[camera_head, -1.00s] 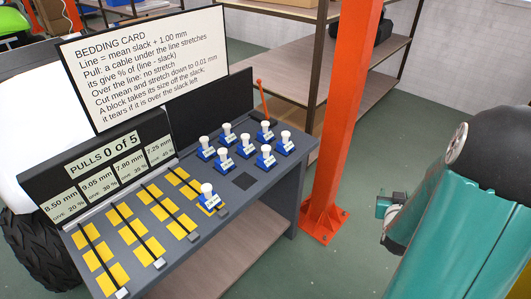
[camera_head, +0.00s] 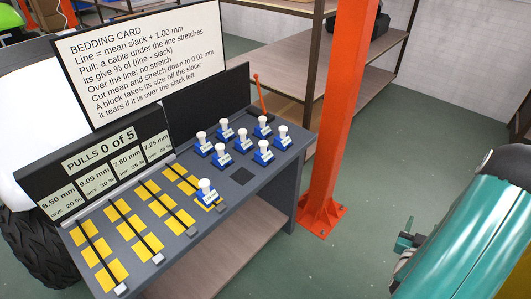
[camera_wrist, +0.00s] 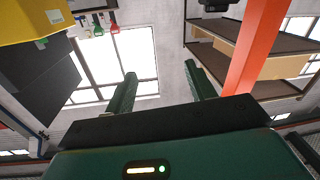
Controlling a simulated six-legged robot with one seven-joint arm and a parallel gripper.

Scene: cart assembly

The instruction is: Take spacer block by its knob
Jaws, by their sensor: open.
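Several blue spacer blocks with white knobs stand upright on the grey bench (camera_head: 262,195) in the head view. One spacer block (camera_head: 207,197) stands apart, at the end of a cable row on a yellow pad. The others, such as this spacer block (camera_head: 263,157), form a group farther back on the right. Their labels are too small to read, so I cannot tell which block is meant. My gripper (camera_wrist: 160,70) is open and empty in the wrist view, its two fingers spread.
Black cables (camera_head: 143,236) run between yellow pads on the bench. A bedding card (camera_head: 140,60) and a "PULLS 0 of 5" panel (camera_head: 100,160) stand behind. An orange post (camera_head: 340,110) rises beside the bench's right end. Green floor (camera_head: 375,190) lies clear between post and arm.

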